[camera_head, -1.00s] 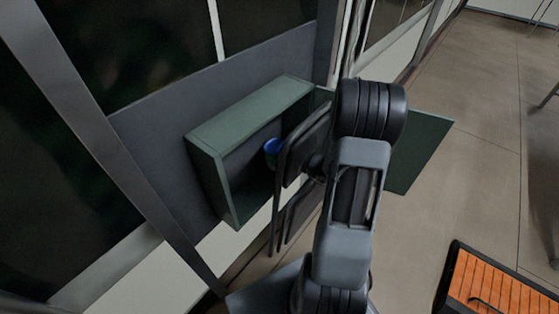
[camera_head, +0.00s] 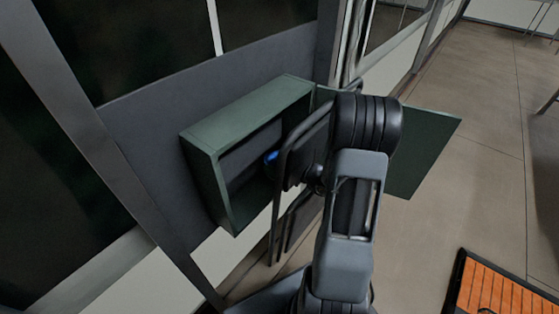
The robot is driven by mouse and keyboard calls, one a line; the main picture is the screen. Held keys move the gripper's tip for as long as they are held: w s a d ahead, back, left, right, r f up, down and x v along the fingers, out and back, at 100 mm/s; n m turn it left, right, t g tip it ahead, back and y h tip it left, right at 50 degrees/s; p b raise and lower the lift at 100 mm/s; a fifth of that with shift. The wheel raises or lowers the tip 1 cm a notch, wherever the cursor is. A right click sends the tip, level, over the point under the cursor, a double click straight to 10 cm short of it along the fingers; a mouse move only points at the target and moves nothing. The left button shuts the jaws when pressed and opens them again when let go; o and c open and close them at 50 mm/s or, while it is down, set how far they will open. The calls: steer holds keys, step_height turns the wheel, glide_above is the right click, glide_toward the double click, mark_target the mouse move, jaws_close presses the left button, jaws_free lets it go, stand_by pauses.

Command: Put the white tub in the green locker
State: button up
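The green locker (camera_head: 246,112) is mounted on the dark wall panel at left centre, with its front open. Its green door (camera_head: 424,150) stands swung out to the right, partly behind my arm. My gripper (camera_head: 290,165) is at the locker's open front; my own dark arm parts hide most of it, and its fingers cannot be made out. A small blue round thing (camera_head: 271,156) shows at the left edge of these parts, in front of the locker's opening. I cannot tell whether it belongs to the tub. No white tub surface can be made out.
An orange slatted surface with a dark rim (camera_head: 500,291) lies at the lower right. Window frames and wall run along the left. The tiled floor (camera_head: 470,110) right of the locker door is mostly open.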

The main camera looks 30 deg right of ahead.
steer(key=shift+r, duration=0.1)
steer(key=shift+s+d+r, duration=0.1)
steer(key=shift+s, duration=0.05)
steer(key=p+v, duration=0.3)
steer(key=v, duration=0.8)
steer(key=s+a+r+n+g, duration=0.1)
steer(key=s+a+n+g, duration=0.2)
steer(key=a+n+g, duration=0.55)
steer(key=s+a+r+n+g, duration=0.2)
steer(key=s+a+n+g, duration=0.1)
steer(key=a+n+g, duration=0.6)
steer(key=shift+s+d+r+n+t+h, duration=0.15)
steer(key=shift+r+n+t+h, duration=0.7)
steer(key=shift+n+h, duration=0.95)
steer(key=shift+d+r+n+t+h, duration=0.25)
steer(key=shift+r+n+t+h, duration=0.85)
steer(key=shift+n, duration=1.2)
steer(key=shift+s+d+r+n+t+h, duration=0.2)
steer(key=shift+r+n+t+h, duration=0.45)
steer(key=shift+n+h, duration=1.25)
steer(key=shift+r, duration=0.2)
